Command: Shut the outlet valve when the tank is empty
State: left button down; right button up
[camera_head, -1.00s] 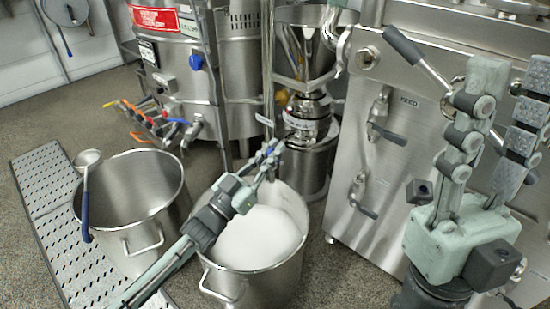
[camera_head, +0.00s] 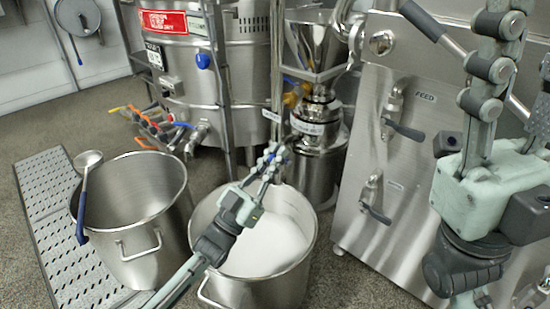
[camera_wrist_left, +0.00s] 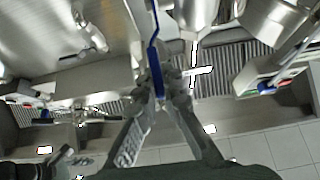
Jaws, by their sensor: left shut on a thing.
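My left gripper (camera_head: 272,162) reaches in over a steel pot (camera_head: 214,290) that holds white material (camera_head: 268,246). It is shut on a blue lever handle (camera_wrist_left: 156,72), which stands between its fingers in the left wrist view. In the head view the fingers cover most of this handle, and I cannot tell how far it is turned. A small white tag (camera_head: 272,115) is on the upright pipe (camera_head: 277,70) just above. A large steel tank (camera_head: 240,90) stands behind. Its inside is not visible. My right gripper (camera_head: 525,50) is raised at the right with its fingers apart and empty.
An empty-looking pot (camera_head: 150,215) with a ladle (camera_head: 84,195) on its rim stands on a perforated ramp (camera_head: 40,190). Several coloured valve handles (camera_head: 150,122) sit low on the tank. A steel cabinet marked FEED (camera_head: 385,180) with levers stands at the right.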

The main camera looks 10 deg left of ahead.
pick_arm(q)
jog(key=c, duration=1.9)
grip_release()
jog(key=v, duration=1.2)
jog(key=shift+f, duration=0.1)
jog(key=shift+c, duration=0.4)
